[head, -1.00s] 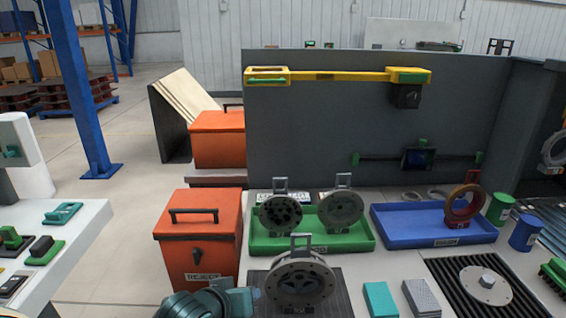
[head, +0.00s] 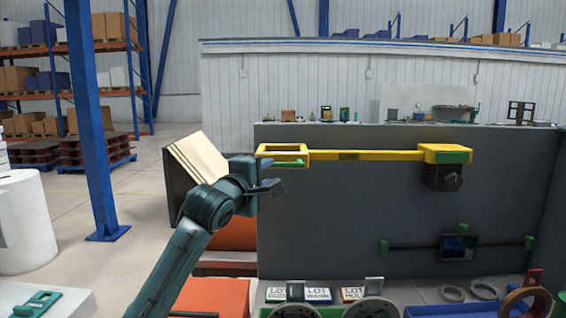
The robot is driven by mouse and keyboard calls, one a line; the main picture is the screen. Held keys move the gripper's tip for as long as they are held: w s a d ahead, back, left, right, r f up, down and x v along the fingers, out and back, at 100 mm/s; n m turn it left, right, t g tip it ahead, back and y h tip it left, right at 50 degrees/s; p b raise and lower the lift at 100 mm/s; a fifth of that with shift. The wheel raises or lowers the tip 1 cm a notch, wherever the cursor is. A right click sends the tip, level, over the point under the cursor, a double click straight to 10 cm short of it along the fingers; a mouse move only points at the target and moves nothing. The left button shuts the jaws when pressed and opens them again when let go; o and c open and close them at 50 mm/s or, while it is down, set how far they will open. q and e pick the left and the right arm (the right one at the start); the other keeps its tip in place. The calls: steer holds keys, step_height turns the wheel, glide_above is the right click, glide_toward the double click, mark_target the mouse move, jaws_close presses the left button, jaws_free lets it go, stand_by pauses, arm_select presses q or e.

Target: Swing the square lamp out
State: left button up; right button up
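The square lamp has a hollow yellow square head (head: 284,148) at the left end of a long yellow arm (head: 372,155). The arm lies along the top of the grey panel, and its right end sits on a yellow and green mount (head: 444,154) above a dark box. A green handle (head: 289,164) runs under the square head. My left gripper (head: 274,188) is raised just left of and below the handle, with a gap visible in the picture. Its finger opening is not clear from this angle. My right gripper is out of view.
The grey panel (head: 340,215) stands behind the bench. A lower dark bar with a small screen (head: 458,247) is mounted on it. Orange bins (head: 212,298) stand below my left arm. A blue post (head: 92,130) is at left. Ring parts and lot cards (head: 285,291) lie at the bottom.

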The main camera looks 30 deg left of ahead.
mark_target(281, 166)
arm_select(q)
steer(key=w, duration=0.3)
steer(key=w+a+p, duration=0.1)
steer(key=w, duration=0.2)
steer(key=w+p, duration=0.1)
steer(key=w, duration=0.2)
steer(key=shift+a, duration=0.2)
jaws_close()
steer(key=shift+f, duration=0.1)
